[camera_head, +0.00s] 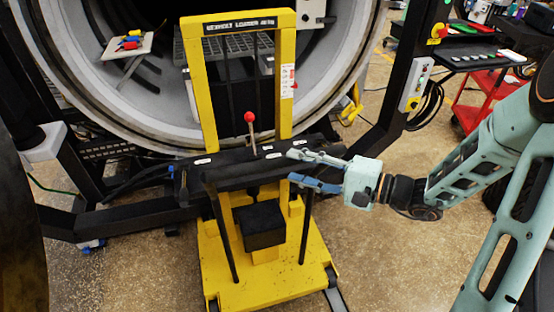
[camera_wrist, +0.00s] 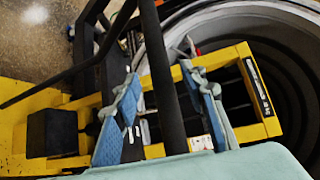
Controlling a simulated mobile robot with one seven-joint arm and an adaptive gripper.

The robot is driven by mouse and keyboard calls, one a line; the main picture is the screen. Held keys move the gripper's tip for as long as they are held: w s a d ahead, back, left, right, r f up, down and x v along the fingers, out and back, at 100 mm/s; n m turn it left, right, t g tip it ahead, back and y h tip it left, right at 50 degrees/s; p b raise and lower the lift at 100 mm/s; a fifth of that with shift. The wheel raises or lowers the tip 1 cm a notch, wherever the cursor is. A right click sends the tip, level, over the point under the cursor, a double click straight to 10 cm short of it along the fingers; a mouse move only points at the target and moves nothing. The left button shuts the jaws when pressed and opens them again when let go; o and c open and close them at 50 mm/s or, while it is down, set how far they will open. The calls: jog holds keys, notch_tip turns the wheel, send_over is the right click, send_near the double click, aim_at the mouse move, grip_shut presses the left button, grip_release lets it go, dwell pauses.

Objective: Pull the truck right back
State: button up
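The truck is a yellow wheeled loader with an upright yellow frame (camera_head: 196,90) and a low yellow base (camera_head: 262,284). A black crossbar (camera_head: 235,176) spans its front, with a red-knobbed lever (camera_head: 249,118) rising behind it. Black bars slope down toward the base. My gripper (camera_head: 292,166) is at the crossbar's right end, its fingers spread. In the wrist view, a black bar (camera_wrist: 156,40) passes between my open fingers (camera_wrist: 160,72), with visible gaps on both sides. The yellow frame (camera_wrist: 258,85) lies beyond them. Contact with the truck cannot be told.
The round furnace mouth (camera_head: 75,75) is right behind the truck, with black frame beams (camera_head: 110,220) to its left. A black post (camera_head: 405,75) with a control box (camera_head: 415,85) and a red cart (camera_head: 490,95) stand at right. Speckled floor is clear at front right.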

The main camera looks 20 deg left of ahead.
aim_at(287, 164)
jog(key=x, duration=0.5)
jog(key=shift+w+a, duration=0.1)
jog(key=shift+a, duration=0.25)
grip_shut()
